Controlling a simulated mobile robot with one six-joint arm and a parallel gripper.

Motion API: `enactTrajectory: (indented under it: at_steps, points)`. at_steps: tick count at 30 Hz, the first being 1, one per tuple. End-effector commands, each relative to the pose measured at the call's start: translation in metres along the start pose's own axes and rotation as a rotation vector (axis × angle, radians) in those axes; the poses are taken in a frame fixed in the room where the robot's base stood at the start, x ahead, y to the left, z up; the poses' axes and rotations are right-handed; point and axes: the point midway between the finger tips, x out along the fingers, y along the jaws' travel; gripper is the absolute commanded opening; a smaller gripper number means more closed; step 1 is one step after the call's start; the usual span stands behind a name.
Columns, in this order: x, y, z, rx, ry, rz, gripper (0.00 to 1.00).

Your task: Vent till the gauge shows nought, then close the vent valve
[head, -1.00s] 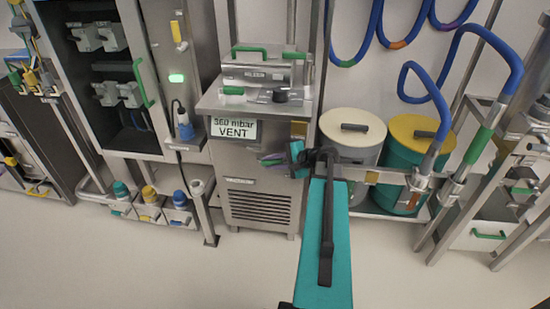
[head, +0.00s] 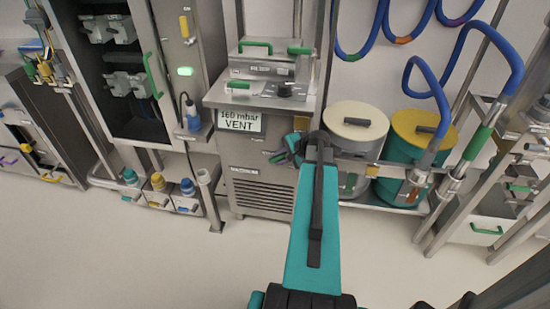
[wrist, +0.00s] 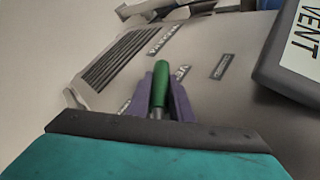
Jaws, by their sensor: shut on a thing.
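The gauge display (head: 240,121) on the grey cabinet reads "160 mbar VENT" in the head view. Part of it shows at the right edge of the wrist view (wrist: 300,45), with "VENT" readable. My gripper (wrist: 160,103) has purple fingers, shut on a green valve handle (wrist: 161,76) on the cabinet's front. A label beside the handle is partly hidden; its visible letters look like "VE". In the head view my gripper (head: 288,155) is at the cabinet's right front, below and right of the display, and the handle is mostly hidden there.
A lidded steel unit (head: 270,60) with green handles stands on the cabinet top. Two lidded drums (head: 358,122) and blue hoses (head: 425,85) are to the right. The floor in front (head: 140,255) is clear.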

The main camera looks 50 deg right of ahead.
Motion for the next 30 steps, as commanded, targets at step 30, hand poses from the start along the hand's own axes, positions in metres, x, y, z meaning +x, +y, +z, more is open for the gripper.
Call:
enactTrajectory:
  at_steps: [30]
  points:
    - [-0.01,0.005,-0.006,0.007,0.0,0.006,0.38]
